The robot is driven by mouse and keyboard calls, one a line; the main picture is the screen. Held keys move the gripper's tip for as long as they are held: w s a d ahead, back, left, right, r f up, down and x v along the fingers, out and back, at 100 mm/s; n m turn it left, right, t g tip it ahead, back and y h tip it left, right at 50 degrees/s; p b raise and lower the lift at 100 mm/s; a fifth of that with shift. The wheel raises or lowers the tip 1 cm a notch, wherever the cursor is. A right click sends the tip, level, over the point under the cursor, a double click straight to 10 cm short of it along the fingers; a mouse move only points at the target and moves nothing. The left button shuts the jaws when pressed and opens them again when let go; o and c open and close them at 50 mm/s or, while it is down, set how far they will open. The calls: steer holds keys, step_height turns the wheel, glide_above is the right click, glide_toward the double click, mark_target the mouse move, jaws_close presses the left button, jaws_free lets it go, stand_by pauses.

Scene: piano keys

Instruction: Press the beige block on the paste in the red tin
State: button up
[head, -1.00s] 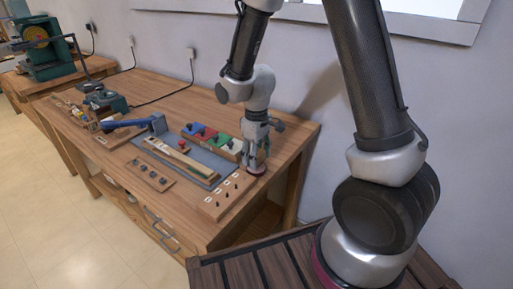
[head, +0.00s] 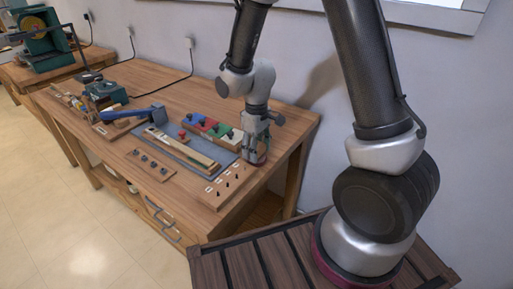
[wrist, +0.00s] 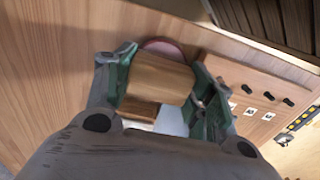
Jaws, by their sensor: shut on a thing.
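My gripper (wrist: 158,88) is shut on the beige block (wrist: 158,78), with one green-tipped finger on each side. The red tin shows as a pinkish-red rim (wrist: 165,46) just behind the block in the wrist view. The block hides most of the tin and any paste in it. In the head view my gripper (head: 256,142) points down at the table's right end, right over the red tin (head: 257,160). I cannot tell whether the block touches the paste.
A wooden strip with dark pegs and white labels (head: 222,187) lies next to the tin, towards the front. A grey mat (head: 188,140) holds a long wooden piece. Coloured blocks (head: 212,129) stand behind it. A blue-handled tool (head: 130,113) lies further left.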

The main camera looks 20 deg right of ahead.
steer(key=shift+f, duration=0.5)
stand_by(1.2)
steer(key=shift+r, duration=3.5)
